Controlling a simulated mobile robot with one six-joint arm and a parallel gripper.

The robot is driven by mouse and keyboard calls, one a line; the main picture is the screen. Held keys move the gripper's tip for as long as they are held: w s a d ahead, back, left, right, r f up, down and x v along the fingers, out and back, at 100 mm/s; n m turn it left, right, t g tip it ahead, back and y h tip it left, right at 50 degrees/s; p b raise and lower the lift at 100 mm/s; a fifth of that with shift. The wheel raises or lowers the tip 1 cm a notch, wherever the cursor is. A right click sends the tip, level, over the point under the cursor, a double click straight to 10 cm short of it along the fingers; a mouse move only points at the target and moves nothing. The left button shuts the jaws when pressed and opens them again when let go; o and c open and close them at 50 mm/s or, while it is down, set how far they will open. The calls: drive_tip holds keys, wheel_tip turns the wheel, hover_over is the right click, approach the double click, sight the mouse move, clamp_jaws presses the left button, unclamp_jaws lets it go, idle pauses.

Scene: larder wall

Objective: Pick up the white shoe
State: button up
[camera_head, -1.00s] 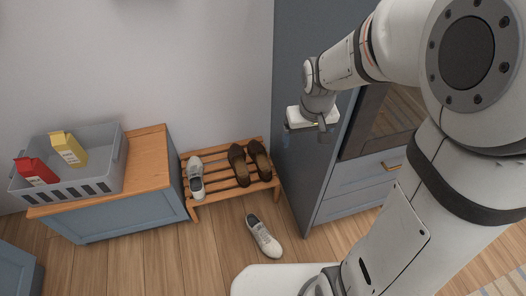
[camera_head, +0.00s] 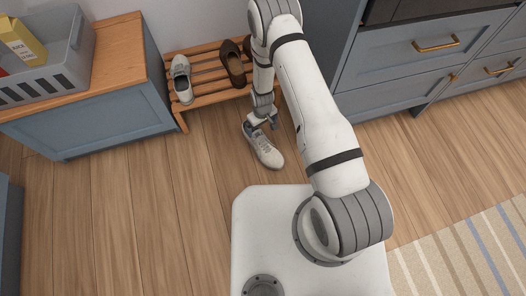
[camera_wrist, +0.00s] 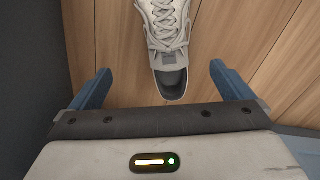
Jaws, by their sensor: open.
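A white shoe (camera_head: 264,148) lies alone on the wooden floor in front of the shoe rack. My gripper (camera_head: 262,122) is above the heel end of this shoe in the head view. In the wrist view the open gripper (camera_wrist: 161,88) has its two blue fingers apart, with the heel of the shoe (camera_wrist: 167,45) showing between and beyond them. The fingers do not touch the shoe there, and the toe runs out of the top of that view. Another white shoe (camera_head: 181,80) stands on the rack at its left.
The slatted wooden rack (camera_head: 206,98) also holds brown shoes (camera_head: 232,62). A wooden-topped blue cabinet (camera_head: 118,60) with a grey crate (camera_head: 62,82) stands at left. Blue drawers (camera_head: 425,45) stand at right. Floor left of the shoe is clear.

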drive_tip(key=b, duration=0.2)
hover_over(262, 143)
drive_tip(key=s, duration=0.2)
wheel_tip(262, 143, down, 9)
drive_tip(key=shift+a+r, duration=0.1)
wheel_tip(262, 143, down, 6)
drive_tip(key=b, duration=0.3)
drive_tip(key=shift+s+r, duration=0.1)
drive_tip(key=shift+r, duration=0.25)
drive_tip(key=shift+c, duration=0.3)
drive_tip(key=c, duration=1.2)
